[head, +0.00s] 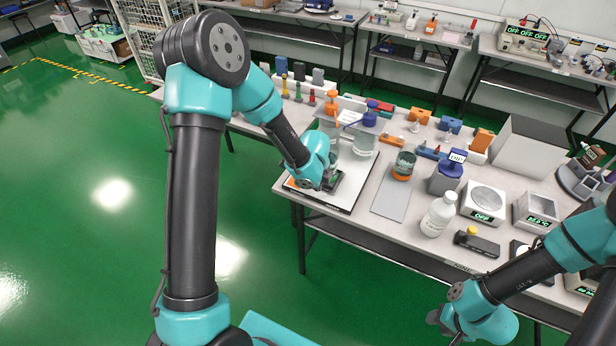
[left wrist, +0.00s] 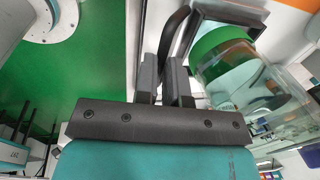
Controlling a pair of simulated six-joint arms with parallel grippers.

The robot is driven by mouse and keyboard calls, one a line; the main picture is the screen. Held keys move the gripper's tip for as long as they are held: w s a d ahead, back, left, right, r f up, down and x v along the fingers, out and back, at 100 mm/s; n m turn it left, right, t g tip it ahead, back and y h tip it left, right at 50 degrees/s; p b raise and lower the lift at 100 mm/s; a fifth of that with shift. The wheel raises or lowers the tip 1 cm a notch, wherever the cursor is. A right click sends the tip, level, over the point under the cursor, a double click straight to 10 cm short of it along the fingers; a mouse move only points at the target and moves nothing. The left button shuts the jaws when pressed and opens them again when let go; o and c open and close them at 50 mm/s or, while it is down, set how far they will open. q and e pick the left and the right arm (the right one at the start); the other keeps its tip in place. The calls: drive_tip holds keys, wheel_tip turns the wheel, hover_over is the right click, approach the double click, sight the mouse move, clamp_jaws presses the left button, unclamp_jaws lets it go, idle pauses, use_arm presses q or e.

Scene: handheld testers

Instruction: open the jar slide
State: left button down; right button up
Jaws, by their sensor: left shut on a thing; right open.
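My left gripper (head: 332,184) is low at the front of a white board, beside a small dark device (head: 340,178). In the left wrist view its fingers (left wrist: 174,80) are shut on a dark curved handle (left wrist: 178,28). A clear jar with a green end (left wrist: 222,50) is right beside the fingers in that view. In the head view, clear jars (head: 364,146) stand behind my left gripper, partly hidden by the arm. I cannot tell which part is the slide. My right gripper (head: 444,322) is open and empty, in front of the table.
The white board (head: 350,196) lies at the table's left front. A white bottle (head: 438,216), scale (head: 484,204) and dark device with a yellow knob (head: 476,241) crowd the right side.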

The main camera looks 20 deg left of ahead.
use_arm(q)
drive_tip(key=c, duration=1.2)
unclamp_jaws()
drive_tip(key=s+r, duration=0.3)
drive_tip(key=r, duration=1.4)
drive_tip(key=s+f+n+h, duration=0.1)
drive_tip(key=s+f+n, duration=0.5)
drive_tip(key=f, duration=0.4)
drive_tip(key=s+d+f+n+g+h, duration=0.1)
drive_tip(key=s+f+n, duration=0.5)
drive_tip(key=f, duration=0.4)
drive_tip(key=s+d+f+n+h, duration=0.1)
drive_tip(key=s+f+n, duration=0.5)
drive_tip(key=f, duration=0.5)
drive_tip(key=shift+n+h, duration=0.4)
drive_tip(key=shift+n, duration=0.7)
drive_tip(key=shift+s, duration=0.1)
